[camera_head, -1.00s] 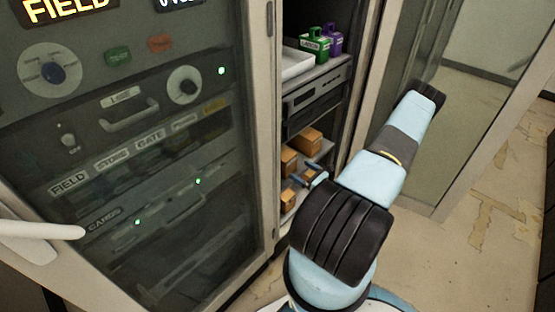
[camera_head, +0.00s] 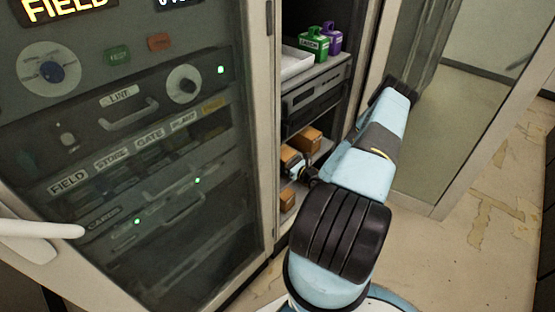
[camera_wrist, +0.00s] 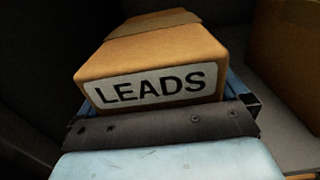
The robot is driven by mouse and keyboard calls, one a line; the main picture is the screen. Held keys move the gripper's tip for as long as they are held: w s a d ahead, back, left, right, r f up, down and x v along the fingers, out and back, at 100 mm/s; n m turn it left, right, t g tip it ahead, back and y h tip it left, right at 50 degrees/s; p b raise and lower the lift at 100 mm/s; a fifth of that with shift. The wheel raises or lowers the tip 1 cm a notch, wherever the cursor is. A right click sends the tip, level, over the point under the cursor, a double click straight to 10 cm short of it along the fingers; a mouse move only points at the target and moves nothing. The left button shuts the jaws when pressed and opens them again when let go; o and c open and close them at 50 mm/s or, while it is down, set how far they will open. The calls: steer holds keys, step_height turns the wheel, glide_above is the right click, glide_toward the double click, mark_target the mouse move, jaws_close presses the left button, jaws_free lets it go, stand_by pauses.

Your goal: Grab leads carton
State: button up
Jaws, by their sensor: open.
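The leads carton (camera_wrist: 150,62) is a brown box with a white label reading LEADS, filling the middle of the wrist view. In the head view it appears to be the left carton (camera_head: 287,152) on the cabinet's lower shelf, partly hidden by my gripper. My gripper (camera_head: 294,163) is open and reaches into the cabinet at this carton. In the wrist view its blue fingers show at the carton's left and right sides, with the label facing the palm. Whether the fingers touch the carton is not clear.
A larger brown carton (camera_wrist: 286,58) stands close on the right; it also shows in the head view (camera_head: 307,139). Another small carton (camera_head: 287,199) sits lower. Green (camera_head: 314,43) and purple (camera_head: 332,37) containers stand on the upper shelf. The cabinet's left post (camera_head: 268,120) borders the opening.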

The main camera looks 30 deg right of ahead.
steer(key=shift+w, duration=0.1)
steer(key=shift+c, duration=0.3)
steer(key=c, duration=0.9)
steer(key=shift+c, duration=0.4)
steer(key=shift+r, duration=0.1)
